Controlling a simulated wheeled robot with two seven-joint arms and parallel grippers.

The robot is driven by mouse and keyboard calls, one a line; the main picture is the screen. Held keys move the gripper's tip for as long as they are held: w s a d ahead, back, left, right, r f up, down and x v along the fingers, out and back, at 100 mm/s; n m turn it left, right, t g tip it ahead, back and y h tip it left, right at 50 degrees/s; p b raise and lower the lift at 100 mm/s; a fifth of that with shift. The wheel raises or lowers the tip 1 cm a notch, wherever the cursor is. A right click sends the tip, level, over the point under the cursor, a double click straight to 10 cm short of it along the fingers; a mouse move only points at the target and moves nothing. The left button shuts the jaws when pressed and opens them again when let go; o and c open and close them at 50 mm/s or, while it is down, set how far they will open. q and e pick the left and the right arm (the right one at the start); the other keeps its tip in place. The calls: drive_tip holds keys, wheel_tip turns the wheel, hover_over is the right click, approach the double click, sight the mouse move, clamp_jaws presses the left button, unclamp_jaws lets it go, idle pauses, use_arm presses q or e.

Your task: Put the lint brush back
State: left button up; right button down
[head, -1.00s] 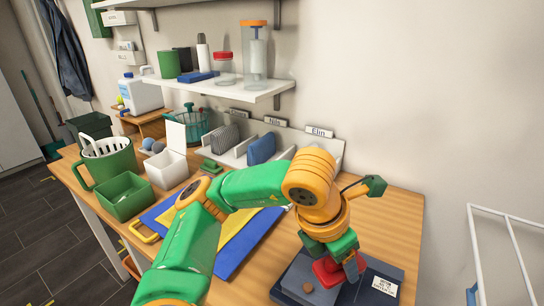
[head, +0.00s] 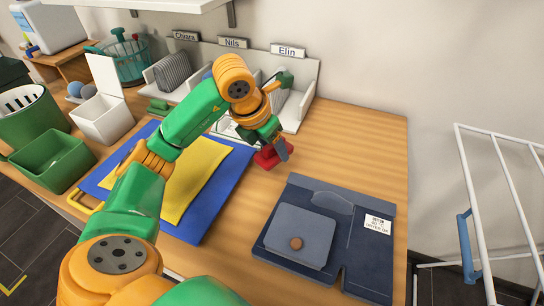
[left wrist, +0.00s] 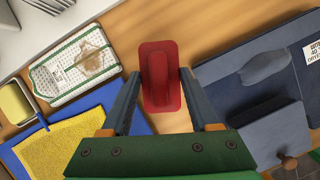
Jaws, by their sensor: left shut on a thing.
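The red lint brush (left wrist: 161,78), a flat pad with a raised handle, is between the fingers of my left gripper (left wrist: 158,72). The gripper is shut on it. In the head view the brush (head: 268,158) shows under my left gripper (head: 277,146), partly covered by the fingers. It is over bare wood between the blue and yellow mat and the dark blue garment; I cannot tell whether it touches the table. The garment (head: 367,259) lies flat at the right with a pocket, a brown button and a white label. My right gripper is not in view.
The mat (head: 207,212) lies left of the garment. A stained checked cloth (left wrist: 75,65) lies beside it. Name-labelled compartments, Elin's (head: 298,98) nearest, stand at the back. A green bin (head: 52,160) and white box (head: 103,118) are left. A white rack (head: 508,215) stands right.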

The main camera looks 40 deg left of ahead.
sight(272, 156)
use_arm(q)
drive_tip(key=shift+w+a+f, duration=0.1)
drive_tip(key=shift+w+f, duration=0.1)
drive_tip(key=shift+f, duration=0.15)
drive_tip(key=f, duration=0.3)
drive_tip(key=shift+w+a+f+p, duration=0.2)
drive_tip(key=shift+f+p, duration=0.1)
drive_tip(key=shift+p, duration=0.1)
drive_tip(key=shift+f, duration=0.15)
drive_tip(key=shift+f+b, duration=0.1)
drive_tip(key=shift+b, duration=0.25)
drive_tip(key=o, duration=1.2)
drive_tip(key=shift+r, duration=0.2)
